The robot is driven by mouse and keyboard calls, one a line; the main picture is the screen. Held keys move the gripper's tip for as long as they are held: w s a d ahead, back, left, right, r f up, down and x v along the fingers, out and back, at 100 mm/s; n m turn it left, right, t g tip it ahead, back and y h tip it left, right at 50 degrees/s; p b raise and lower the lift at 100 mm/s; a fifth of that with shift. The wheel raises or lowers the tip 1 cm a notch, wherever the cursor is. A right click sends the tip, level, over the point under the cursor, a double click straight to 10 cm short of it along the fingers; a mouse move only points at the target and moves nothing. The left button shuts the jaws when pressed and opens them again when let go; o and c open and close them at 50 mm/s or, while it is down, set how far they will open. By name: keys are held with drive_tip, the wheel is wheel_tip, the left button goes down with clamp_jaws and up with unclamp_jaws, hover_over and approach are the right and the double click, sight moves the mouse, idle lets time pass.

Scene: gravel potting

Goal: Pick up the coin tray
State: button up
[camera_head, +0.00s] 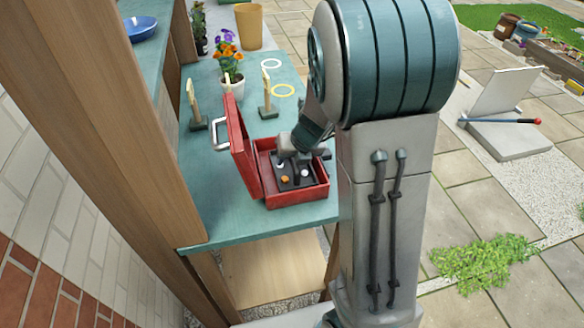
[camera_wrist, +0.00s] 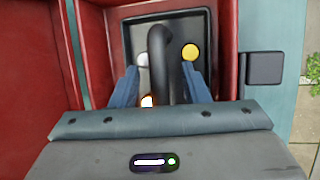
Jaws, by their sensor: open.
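The coin tray (camera_head: 284,185) is a dark tray with a raised handle, lying inside an open red box (camera_head: 297,195). In the wrist view the dark tray (camera_wrist: 203,22) holds silver and gold coins, and its black handle (camera_wrist: 162,60) stands up in the middle. My gripper (camera_head: 294,165) is inside the box opening, over the tray. In the wrist view the blue fingers of my gripper (camera_wrist: 162,78) are apart, one on each side of the handle. I cannot tell whether they touch it.
The box lid (camera_head: 240,150) stands open on the left. Flowers in a white pot (camera_head: 231,92), wooden posts on dark bases (camera_head: 267,110) and yellow and white rings (camera_head: 283,90) are farther back on the teal table (camera_head: 215,200). A wooden wall post stands close at left.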

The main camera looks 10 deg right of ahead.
clamp_jaws()
drive_tip(key=shift+r, duration=0.2)
